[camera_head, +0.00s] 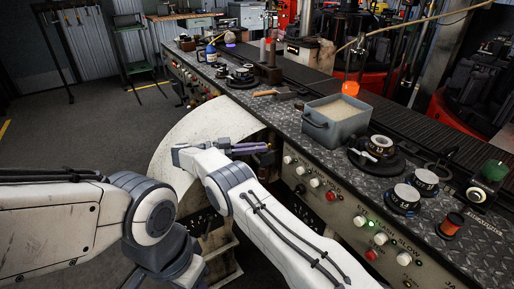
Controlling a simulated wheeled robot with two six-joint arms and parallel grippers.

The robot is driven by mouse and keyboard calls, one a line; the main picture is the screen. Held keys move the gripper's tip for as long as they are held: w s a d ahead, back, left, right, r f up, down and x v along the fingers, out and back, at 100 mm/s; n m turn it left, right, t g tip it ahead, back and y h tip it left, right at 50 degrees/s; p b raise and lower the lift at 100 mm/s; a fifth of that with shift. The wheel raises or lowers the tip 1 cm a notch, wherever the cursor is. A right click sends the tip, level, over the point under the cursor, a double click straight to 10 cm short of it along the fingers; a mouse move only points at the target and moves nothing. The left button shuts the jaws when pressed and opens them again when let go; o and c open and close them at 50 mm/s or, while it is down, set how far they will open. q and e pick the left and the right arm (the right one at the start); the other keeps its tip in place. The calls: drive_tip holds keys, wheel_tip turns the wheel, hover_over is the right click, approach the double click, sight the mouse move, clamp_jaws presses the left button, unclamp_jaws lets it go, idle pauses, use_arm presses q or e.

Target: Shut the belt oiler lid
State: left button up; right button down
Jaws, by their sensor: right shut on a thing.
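I cannot single out the belt oiler or its lid with certainty. A large, pale, curved panel (207,117) stands against the front of the machine bench, behind my right wrist. My right gripper (262,147) is in front of the bench, at the inner edge of this panel. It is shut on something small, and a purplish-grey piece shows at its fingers. The fingers and the exact contact are too small to make out. My left arm comes in from the left and bends down at its joint. Its gripper is not in view.
The bench top holds a grey metal box (329,131) with pale filling, a hammer (277,94), several round dials and a green-topped glass jar (487,177). Knobs and lamps line the front panel (372,232). The floor (78,135) at left is clear.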

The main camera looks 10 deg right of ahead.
drive_tip(key=shift+w+d+r, duration=0.1)
drive_tip(key=shift+d+r, duration=0.05)
drive_tip(key=c, duration=1.2)
unclamp_jaws()
drive_tip(key=shift+c, duration=0.2)
wheel_tip(320, 180, up, 4)
drive_tip(key=shift+r+p, duration=0.2)
drive_tip(key=shift+p, duration=0.55)
drive_tip(key=shift+s+d+r, duration=0.1)
drive_tip(key=shift+s+d, duration=0.1)
drive_tip(key=s+d+r, duration=0.4)
drive_tip(key=s+d, duration=0.1)
drive_tip(key=s+d+r, duration=0.2)
drive_tip(key=d, duration=0.1)
drive_tip(key=shift+s+d+r, duration=0.15)
drive_tip(key=shift+s+d, duration=0.05)
drive_tip(key=shift+o, duration=0.4)
